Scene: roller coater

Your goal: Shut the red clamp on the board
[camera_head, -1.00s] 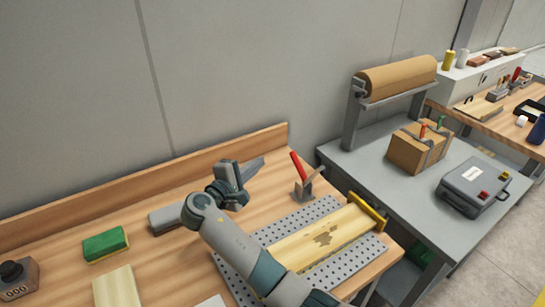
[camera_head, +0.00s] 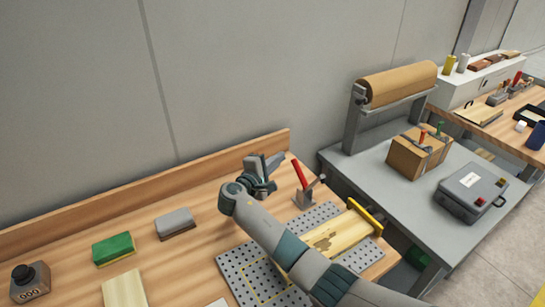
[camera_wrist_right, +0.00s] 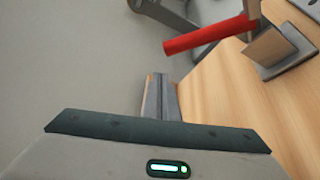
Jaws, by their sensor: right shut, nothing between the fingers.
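The clamp's red handle (camera_head: 299,173) stands up, tilted, above its grey metal base (camera_head: 303,200), at the back of the perforated plate (camera_head: 232,262). The pale wooden board (camera_head: 345,228) lies on the plate, partly hidden by my right arm. My right gripper (camera_head: 272,163) is shut and empty, in the air just left of the red handle and apart from it. In the right wrist view, the shut fingers (camera_wrist_right: 160,97) point away, and the red handle (camera_wrist_right: 205,36) crosses at upper right, clear of them. My left gripper is not in view.
A grey block (camera_head: 175,222), a green and yellow sponge (camera_head: 113,248) and a black-knobbed counter (camera_head: 30,280) lie on the bench at left. The bench's back ledge (camera_head: 150,190) runs behind. A grey table with a brown roll (camera_head: 398,82) stands at right.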

